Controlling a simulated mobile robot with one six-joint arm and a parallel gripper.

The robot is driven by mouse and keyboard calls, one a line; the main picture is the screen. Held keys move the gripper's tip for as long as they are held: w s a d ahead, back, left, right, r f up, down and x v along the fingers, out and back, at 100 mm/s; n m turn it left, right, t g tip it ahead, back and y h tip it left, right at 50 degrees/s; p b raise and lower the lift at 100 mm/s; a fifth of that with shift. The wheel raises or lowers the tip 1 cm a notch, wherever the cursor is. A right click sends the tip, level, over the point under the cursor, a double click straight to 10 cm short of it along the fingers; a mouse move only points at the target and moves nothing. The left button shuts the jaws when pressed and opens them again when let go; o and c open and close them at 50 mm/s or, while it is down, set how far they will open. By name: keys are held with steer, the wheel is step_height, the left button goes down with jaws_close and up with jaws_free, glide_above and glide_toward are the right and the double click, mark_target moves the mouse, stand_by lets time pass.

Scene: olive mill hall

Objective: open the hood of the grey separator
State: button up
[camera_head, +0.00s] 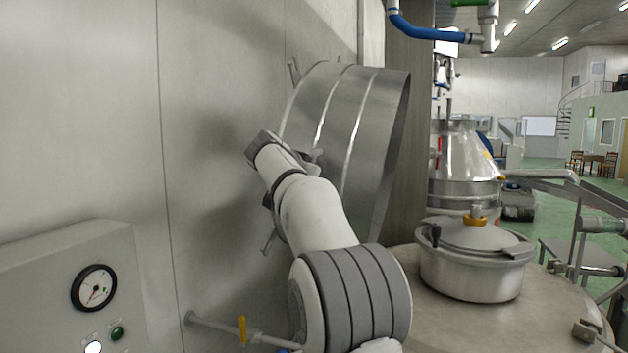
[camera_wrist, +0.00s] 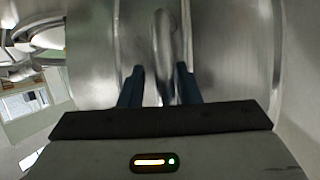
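The grey separator's hood (camera_head: 345,125) is a large bare-metal drum shell with raised bands. In the head view it stands tipped up on its side near the wall, its open rim facing right. Its metal fills most of the wrist view, with a rounded bar handle (camera_wrist: 165,50) in front. My gripper (camera_wrist: 160,70) has its two dark blue fingers apart, one on each side of the handle. Small gaps seem to show beside the handle, so I see no firm grip. In the head view my wrist is at the hood's left side and the fingers are mostly hidden.
A lidded metal vessel (camera_head: 475,258) sits on a broad round top (camera_head: 440,325) at lower right. A control box (camera_head: 70,285) with a gauge is at lower left. A pipe with a yellow-handled valve (camera_head: 242,330) runs low by the wall. Another conical machine (camera_head: 462,165) stands behind.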

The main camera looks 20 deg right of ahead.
steer(key=shift+o, duration=0.7)
steer(key=shift+a+r, duration=0.1)
steer(key=shift+r, duration=0.25)
steer(key=shift+s, duration=0.1)
steer(key=b+v, duration=0.2)
steer(key=v, duration=0.5)
steer(key=shift+s+a, duration=0.25)
steer(key=shift+r, duration=0.1)
steer(key=s+a+f+n+g+y, duration=0.1)
steer(key=s+a+f+n+y, duration=0.2)
steer(key=s+f, duration=0.9)
steer(key=s+a+f+n+g+y, duration=0.2)
steer(key=s+a+f+n+y, duration=0.1)
steer(key=s+f, duration=0.9)
steer(key=s+a+f+n+g+y, duration=0.2)
steer(key=s+a+f+n+y, duration=0.1)
steer(key=s+f, duration=1)
steer(key=a+n, duration=0.1)
steer(key=n, duration=0.1)
steer(key=shift+a+f+n+y, duration=0.3)
steer(key=shift+f+n, duration=0.1)
